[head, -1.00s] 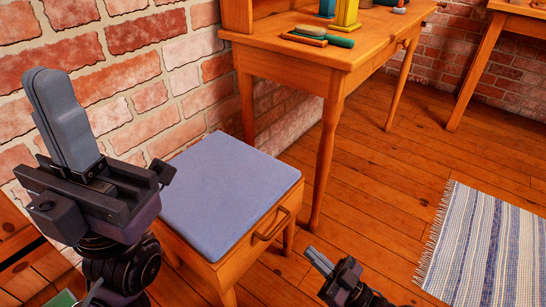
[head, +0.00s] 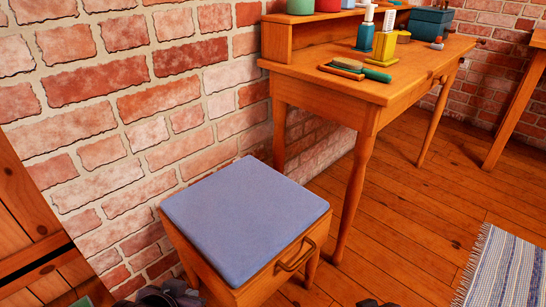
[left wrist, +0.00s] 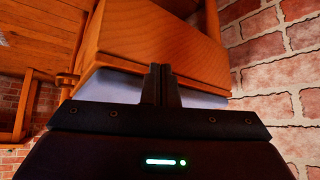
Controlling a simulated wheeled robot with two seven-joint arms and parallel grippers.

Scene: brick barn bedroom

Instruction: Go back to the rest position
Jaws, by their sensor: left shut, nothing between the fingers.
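My left gripper (left wrist: 161,84) shows in the left wrist view with its two dark fingers together and nothing between them. Behind the fingers are the wooden stool (left wrist: 170,40) and its blue-grey cushion (left wrist: 110,87). In the head view, only a dark part of my left arm or gripper (head: 168,294) shows at the bottom edge, in front of the stool's near left corner. A small dark piece at the bottom edge, right of the stool, seems to be part of my right arm or gripper (head: 368,302); its fingers cannot be made out.
The cushioned stool (head: 245,215) stands by the brick wall (head: 110,120). A wooden desk (head: 350,85) behind it holds brushes (head: 355,71), a yellow bottle (head: 384,46) and a teal box (head: 430,24). Bare floor (head: 415,200) and a striped rug (head: 505,270) lie to the right.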

